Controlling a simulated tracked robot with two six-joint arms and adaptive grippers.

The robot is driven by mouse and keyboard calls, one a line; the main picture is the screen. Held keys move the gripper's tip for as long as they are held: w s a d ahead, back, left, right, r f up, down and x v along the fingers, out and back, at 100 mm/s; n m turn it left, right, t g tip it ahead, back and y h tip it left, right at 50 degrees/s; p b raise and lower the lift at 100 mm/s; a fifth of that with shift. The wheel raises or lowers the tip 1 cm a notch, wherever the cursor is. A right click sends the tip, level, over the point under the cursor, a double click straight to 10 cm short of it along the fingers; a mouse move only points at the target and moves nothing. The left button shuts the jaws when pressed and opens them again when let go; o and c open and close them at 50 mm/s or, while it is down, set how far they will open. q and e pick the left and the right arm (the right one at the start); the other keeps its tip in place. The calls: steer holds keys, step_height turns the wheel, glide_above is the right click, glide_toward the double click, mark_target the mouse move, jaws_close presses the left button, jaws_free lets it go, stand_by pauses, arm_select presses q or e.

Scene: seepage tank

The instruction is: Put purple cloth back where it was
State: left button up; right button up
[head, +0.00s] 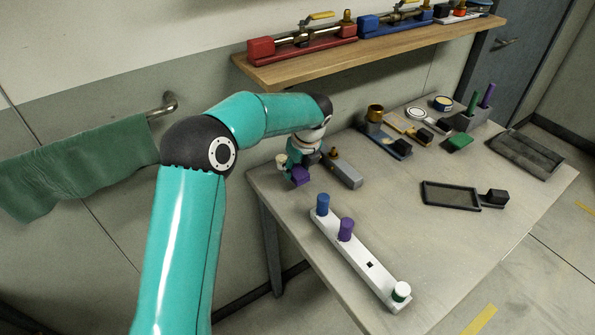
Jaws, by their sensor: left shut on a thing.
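My left gripper (296,170) is over the table's far left corner, at the end of my teal arm. It is shut on a small, dark purple, blocky thing (299,176). Part of it is hidden by the gripper, and I cannot tell whether it is the purple cloth. I see no other purple cloth. A green cloth (75,163) hangs over a metal wall rail (163,106) at the left. My right gripper is not in view.
A white bar (358,262) with blue, purple and green-and-white pegs lies on the table (400,214). A grey block (344,171) is just right of the gripper. A black tray (450,196) lies farther right. A wooden shelf (350,62) with valves overhangs the back.

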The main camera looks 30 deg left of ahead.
mark_target(300, 170)
arm_select(q)
steer(key=shift+w, duration=0.25)
steer(key=shift+f, duration=1.75)
steer(key=shift+f, duration=0.1)
steer(key=o, duration=1)
steer(key=v, duration=1.2)
steer(key=shift+s, duration=0.1)
